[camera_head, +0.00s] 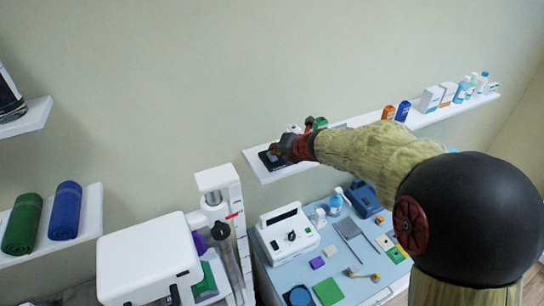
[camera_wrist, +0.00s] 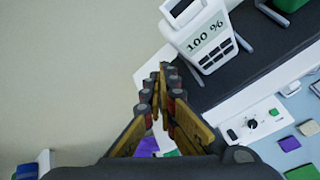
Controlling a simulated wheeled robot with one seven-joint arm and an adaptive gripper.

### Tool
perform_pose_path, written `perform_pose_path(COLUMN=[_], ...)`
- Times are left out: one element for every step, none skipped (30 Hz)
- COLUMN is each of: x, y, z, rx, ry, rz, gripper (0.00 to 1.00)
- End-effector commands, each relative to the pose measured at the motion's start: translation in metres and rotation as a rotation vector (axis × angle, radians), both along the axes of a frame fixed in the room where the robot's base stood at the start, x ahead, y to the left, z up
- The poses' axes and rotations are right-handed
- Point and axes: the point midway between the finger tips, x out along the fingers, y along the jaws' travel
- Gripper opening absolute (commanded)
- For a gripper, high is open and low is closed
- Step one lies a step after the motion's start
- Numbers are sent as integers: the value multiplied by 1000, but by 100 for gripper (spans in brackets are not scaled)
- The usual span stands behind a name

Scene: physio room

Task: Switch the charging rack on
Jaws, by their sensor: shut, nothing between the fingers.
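A black rack (camera_wrist: 235,78) lies on the white wall shelf; it looks like the charging rack. A white handheld unit (camera_wrist: 200,35) reading "100 %" stands on it, with dark keys below the reading. In the head view, the rack's dark end (camera_head: 270,160) shows beside my gripper (camera_head: 293,148), which covers much of the rest. My gripper's fingers (camera_wrist: 162,80) are shut and empty in the wrist view, just left of the rack's near end. I cannot tell whether they touch it. I cannot make out a switch on the rack.
Below, a blue table (camera_head: 338,262) holds a white box (camera_head: 287,235) with a black knob, coloured blocks and a bottle (camera_head: 336,203). A white machine (camera_head: 150,255) stands at left. Orange and blue bottles (camera_head: 402,111) and boxes stand along the shelf's right part, near my arm.

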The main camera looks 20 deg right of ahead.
Motion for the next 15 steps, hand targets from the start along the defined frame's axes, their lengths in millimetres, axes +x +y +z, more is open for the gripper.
perform_pose_path(x=[0,0,0,0,0,0,0,0,0,0,0,0,0,0,0], y=[0,0,0,0,0,0,0,0,0,0,0,0,0,0,0], z=[-1,-1,-2,-2,-3,-3,-4,-4,-5,-5,-6,-6,-6,-6,-7], rx=[0,0,0,0,0,0,0,0,0,0,0,0,1,1,1], ry=[0,0,0,0,1,1,1,1,1,2,2,2,2,3,3], rz=[0,0,0,0,1,1,1,0,0,1,1,1,0,1,1], gripper=[0,0,0,0,0,0,0,0,0,0,0,0,0,0,0])
